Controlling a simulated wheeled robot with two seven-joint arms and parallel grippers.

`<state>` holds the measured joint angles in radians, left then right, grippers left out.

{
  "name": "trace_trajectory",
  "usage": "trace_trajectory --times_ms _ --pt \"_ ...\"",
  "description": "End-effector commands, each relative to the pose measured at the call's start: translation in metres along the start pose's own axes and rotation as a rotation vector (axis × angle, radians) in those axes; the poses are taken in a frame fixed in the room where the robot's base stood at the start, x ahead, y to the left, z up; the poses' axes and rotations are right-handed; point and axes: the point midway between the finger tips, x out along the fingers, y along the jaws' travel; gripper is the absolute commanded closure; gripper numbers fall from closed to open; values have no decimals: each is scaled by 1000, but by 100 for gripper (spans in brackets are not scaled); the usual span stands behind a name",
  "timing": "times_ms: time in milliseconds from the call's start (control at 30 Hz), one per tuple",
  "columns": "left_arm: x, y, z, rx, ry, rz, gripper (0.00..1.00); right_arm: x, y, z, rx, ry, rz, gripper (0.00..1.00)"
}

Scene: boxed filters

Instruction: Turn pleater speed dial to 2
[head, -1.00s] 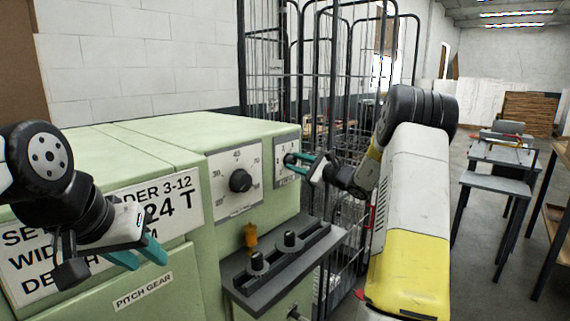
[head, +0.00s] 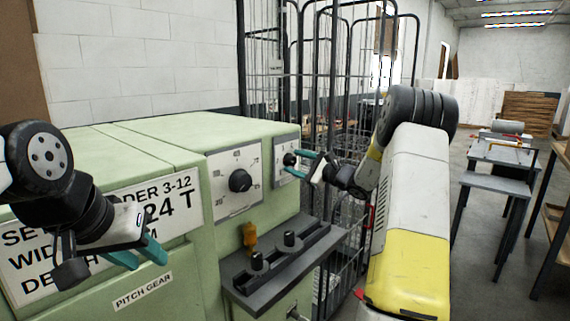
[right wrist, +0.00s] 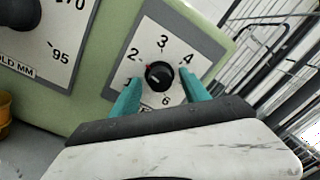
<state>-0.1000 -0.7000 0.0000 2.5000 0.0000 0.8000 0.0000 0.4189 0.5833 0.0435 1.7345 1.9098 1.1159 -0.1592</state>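In the head view the dial (head: 289,159) sits on the right end of the machine front. My right gripper (right wrist: 162,98) is open, its teal fingers either side of the knob in the wrist picture, seemingly clear of it. It also shows in the head view (head: 309,163). My left gripper (head: 140,257) is open and empty before the machine's left side.
A larger black dial (head: 240,181) is left of the speed dial. A wire cage trolley (head: 335,200) stands close behind my right gripper.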

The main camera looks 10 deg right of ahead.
Motion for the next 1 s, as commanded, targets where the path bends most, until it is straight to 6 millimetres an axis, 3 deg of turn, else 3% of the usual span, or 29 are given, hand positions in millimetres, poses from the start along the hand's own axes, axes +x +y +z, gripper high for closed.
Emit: trace_trajectory --times_ms 167,600,1000 --pt "0 0 0 0 0 0 64 -4 0 0 0 1 0 46" --pt "0 0 0 0 0 0 64 -70 0 0 0 2 -1 46" --pt "0 0 0 0 0 0 64 -78 0 0 0 0 0 46"
